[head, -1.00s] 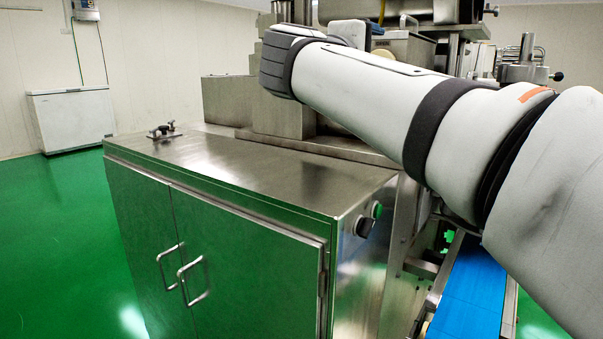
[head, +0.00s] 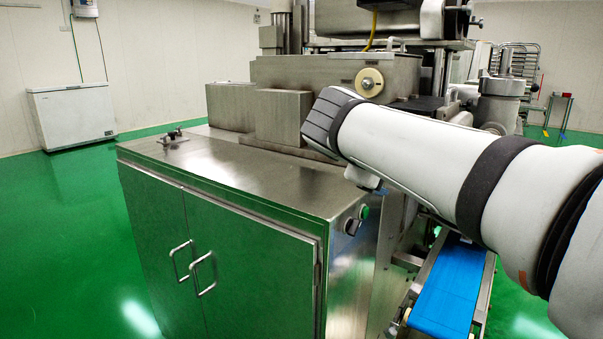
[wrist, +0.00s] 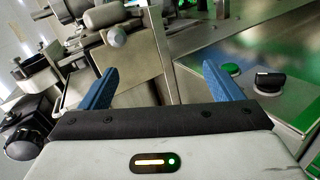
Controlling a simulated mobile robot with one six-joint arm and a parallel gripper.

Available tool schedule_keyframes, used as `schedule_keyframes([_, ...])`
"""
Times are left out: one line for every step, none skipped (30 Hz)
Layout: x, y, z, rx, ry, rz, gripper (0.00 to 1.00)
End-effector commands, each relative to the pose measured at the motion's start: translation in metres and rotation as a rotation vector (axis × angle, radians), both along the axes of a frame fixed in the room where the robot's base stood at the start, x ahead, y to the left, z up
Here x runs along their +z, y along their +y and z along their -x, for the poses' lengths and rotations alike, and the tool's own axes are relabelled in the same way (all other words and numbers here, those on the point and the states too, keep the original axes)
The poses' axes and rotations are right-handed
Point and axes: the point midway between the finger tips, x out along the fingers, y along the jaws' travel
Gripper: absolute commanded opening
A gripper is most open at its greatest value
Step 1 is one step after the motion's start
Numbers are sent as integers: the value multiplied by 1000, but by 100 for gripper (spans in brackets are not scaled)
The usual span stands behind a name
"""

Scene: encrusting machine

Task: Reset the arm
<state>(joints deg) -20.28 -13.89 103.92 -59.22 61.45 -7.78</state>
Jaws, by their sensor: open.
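My arm (head: 410,150) reaches in from the right in the head view, its elbow in front of the machine's upper body. Beyond the fingers is the metal machine. A green button (wrist: 231,69) and a black knob (wrist: 268,82) are to the right of the right finger; they also show on the cabinet's end panel in the head view, where the green button (head: 364,212) is small.
A steel cabinet (head: 240,262) with two door handles stands in front. A blue conveyor belt (head: 447,288) runs below my arm. The encrusting machine (head: 310,75) rises behind the cabinet. A white chest freezer (head: 72,115) stands at the far left wall. Green floor at left is clear.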

Motion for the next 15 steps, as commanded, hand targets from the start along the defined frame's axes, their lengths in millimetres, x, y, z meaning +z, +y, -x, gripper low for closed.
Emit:
schedule_keyframes([-6,-7,9,-22,39,-56,86])
schedule_keyframes([-15,-10,16,-37,63,-99,86])
schedule_keyframes([-29,-14,26,-61,99,-160,86])
schedule_keyframes([-40,-17,35,-82,128,-211,86])
schedule_keyframes([-50,-20,46,-107,157,-269,86])
schedule_keyframes([-66,-22,61,-148,196,-351,86])
schedule_keyframes([-77,-23,74,-180,223,-416,86])
schedule_keyframes([-89,-23,87,-214,248,-480,86])
schedule_keyframes([-102,-22,103,-262,277,-563,86])
schedule_keyframes([-111,-20,116,-297,295,-622,86])
schedule_keyframes([-120,-18,127,-332,312,-679,86])
schedule_keyframes([-129,-15,141,-379,329,-750,86])
schedule_keyframes([-136,-12,151,-411,340,-800,86])
schedule_keyframes([-141,-9,159,-441,349,-843,86])
schedule_keyframes([-148,-6,169,-479,358,-895,86])
